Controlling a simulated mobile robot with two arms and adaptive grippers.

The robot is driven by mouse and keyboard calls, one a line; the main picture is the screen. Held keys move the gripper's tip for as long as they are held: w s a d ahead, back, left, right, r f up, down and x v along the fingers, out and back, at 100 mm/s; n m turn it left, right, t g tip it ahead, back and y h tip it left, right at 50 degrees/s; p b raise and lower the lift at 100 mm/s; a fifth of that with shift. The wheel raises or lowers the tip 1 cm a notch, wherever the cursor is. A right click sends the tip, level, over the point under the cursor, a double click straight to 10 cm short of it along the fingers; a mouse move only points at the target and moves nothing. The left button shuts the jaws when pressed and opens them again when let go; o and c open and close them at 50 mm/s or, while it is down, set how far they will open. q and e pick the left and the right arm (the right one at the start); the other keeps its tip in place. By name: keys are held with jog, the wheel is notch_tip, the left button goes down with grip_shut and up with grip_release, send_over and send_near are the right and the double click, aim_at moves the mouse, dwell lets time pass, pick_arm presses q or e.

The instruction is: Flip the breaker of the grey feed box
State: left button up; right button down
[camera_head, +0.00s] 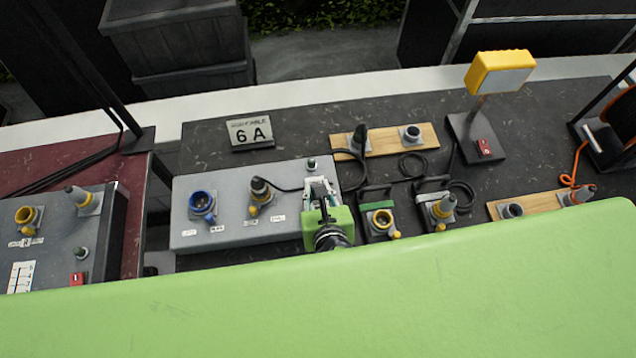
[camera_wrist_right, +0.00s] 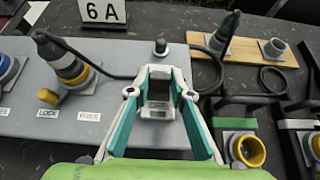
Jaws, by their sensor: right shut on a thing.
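The grey feed box (camera_head: 240,225) lies on the dark table. It has a blue socket (camera_head: 202,204) on the left and a dark plug with a yellow collar (camera_head: 261,190) beside it. A small dark-capped knob (camera_head: 311,164) stands at its back right. My right gripper (camera_head: 321,190) is over the box's right end, pointing away from me. In the right wrist view the fingers (camera_wrist_right: 158,88) are shut on the breaker (camera_wrist_right: 157,108), a small grey block that they partly hide. I cannot tell which way its lever points. My left gripper is not in view.
Socket units with green (camera_head: 376,207) and grey tops stand right of the box. A 6A sign (camera_head: 250,132), wooden boards with sockets (camera_head: 386,142) and a yellow lamp (camera_head: 500,72) stand around. Black cables cross the table. Another grey box (camera_head: 106,230) is at left.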

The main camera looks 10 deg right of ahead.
jog(key=shift+w+g, duration=0.15)
jog(key=shift+g, duration=0.15)
jog(key=shift+f+p, duration=0.1)
jog(key=shift+p, duration=0.2)
jog(key=c, duration=1.9)
grip_release()
jog(key=shift+o, duration=0.6)
jog(key=shift+w, duration=0.1)
jog(key=v, duration=1.2)
